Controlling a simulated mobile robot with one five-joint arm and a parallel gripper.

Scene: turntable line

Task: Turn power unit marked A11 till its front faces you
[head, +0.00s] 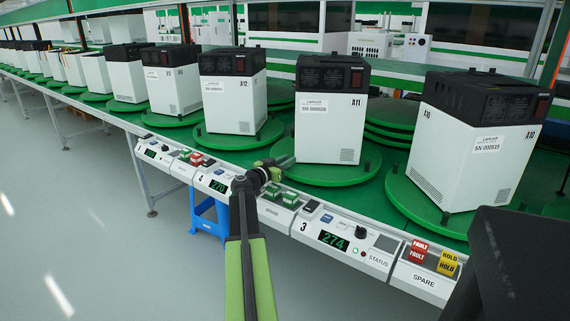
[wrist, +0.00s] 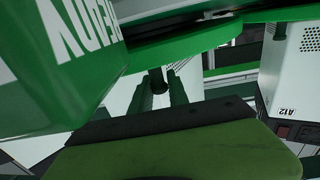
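The power unit marked A11 (head: 331,120) is a white box with a black top, upright on a round green turntable (head: 325,174) in the head view. The side toward me bears the A11 mark, a serial label and a small vent at lower right; a red switch shows at the top right. My gripper (head: 275,165) is at the left edge of this turntable, above the control strip; contact is unclear. In the wrist view my gripper (wrist: 158,92) shows two dark green prongs, with a dark round part between them. Whether it is open or shut is unclear.
Green buttons (head: 279,194), a display reading 274 (head: 333,240) and a black knob (head: 362,232) sit on the front strip. Units A12 (head: 232,103) and A10 (head: 462,150) flank A11. A blue stool (head: 209,213) stands below; floor at left is clear.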

